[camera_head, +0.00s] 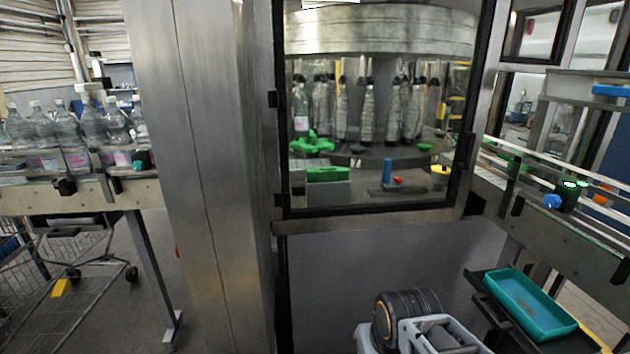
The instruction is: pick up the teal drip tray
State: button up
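The teal drip tray (529,304) is at the lower right of the head view. It is a shallow rectangular tray with rounded corners and looks empty. It rests on a dark shelf (496,312) below the right-hand conveyor. Part of my own arm, grey with a black ribbed joint, shows at the bottom centre, to the left of the tray and apart from it in the picture. My gripper's fingers do not show.
The labeller's glazed cabinet (375,215) stands behind, above a grey lower panel (390,265). The right conveyor (560,215) runs above the tray. A steel column (200,150), a conveyor with several bottles (70,140) and a wire cart (70,275) are at left.

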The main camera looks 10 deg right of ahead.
aim_at(545, 320)
jog(key=z, duration=1.4)
jog(key=k, duration=0.45)
jog(key=z, duration=0.75)
jog(key=i, duration=1.25)
jog(key=u, duration=1.8)
